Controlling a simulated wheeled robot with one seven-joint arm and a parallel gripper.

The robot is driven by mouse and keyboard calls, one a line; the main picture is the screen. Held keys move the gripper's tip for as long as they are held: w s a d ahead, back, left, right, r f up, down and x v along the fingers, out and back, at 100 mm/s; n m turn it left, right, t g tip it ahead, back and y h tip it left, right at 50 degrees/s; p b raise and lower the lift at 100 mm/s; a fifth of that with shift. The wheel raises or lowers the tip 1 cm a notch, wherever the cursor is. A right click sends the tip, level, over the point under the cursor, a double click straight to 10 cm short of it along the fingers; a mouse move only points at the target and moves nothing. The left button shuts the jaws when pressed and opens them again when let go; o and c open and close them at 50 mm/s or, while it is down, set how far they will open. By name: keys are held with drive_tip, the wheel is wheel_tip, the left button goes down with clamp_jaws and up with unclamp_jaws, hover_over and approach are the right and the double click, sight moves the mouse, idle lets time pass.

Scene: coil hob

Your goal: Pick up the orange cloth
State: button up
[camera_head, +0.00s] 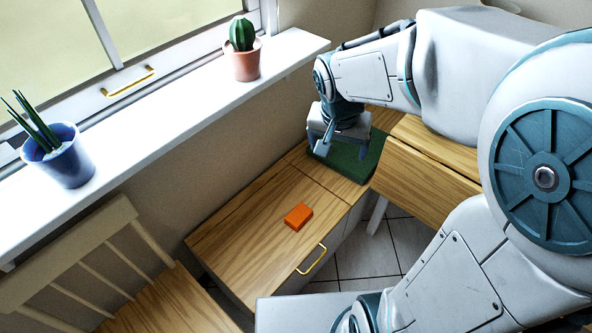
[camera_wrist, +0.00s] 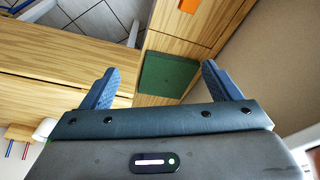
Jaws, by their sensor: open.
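The orange cloth (camera_head: 298,216) is a small folded block lying on a low wooden cabinet top. It also shows at the top edge of the wrist view (camera_wrist: 188,5), partly cut off. My gripper (camera_head: 321,148) is above the dark green mat at the far end of the cabinet, away from the cloth. In the wrist view its two blue fingers (camera_wrist: 155,88) are spread apart, with nothing between them but the view of the green mat below.
The green mat (camera_head: 350,163) lies beyond the cloth. A wooden table (camera_head: 425,170) stands to the right, and a chair (camera_head: 75,255) at lower left. A white windowsill (camera_head: 165,120) holds a cactus (camera_head: 243,52) and a blue-potted plant (camera_head: 58,155). The cabinet top around the cloth is clear.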

drive_tip(key=w+a+f+m+b, duration=0.1)
drive_tip(key=w+a+f+b, duration=0.2)
drive_tip(key=f+b, duration=0.55)
drive_tip(key=w+a+f+m+g+b, duration=0.1)
drive_tip(key=w+a+f+m+b, duration=0.2)
drive_tip(key=f, duration=1)
drive_tip(key=w+a+f+b, duration=0.2)
drive_tip(key=w+f+b, duration=0.3)
drive_tip(key=f, duration=0.6)
drive_tip(key=b, duration=0.4)
hover_over(299, 215)
wheel_tip(299, 215, down, 8)
drive_tip(key=shift+s+a+f, duration=0.1)
drive_tip(key=shift+s+a, duration=0.05)
wheel_tip(299, 215, down, 5)
drive_tip(key=shift+f+b, duration=0.1)
drive_tip(key=shift+b, duration=0.9)
drive_tip(key=c, duration=1.1)
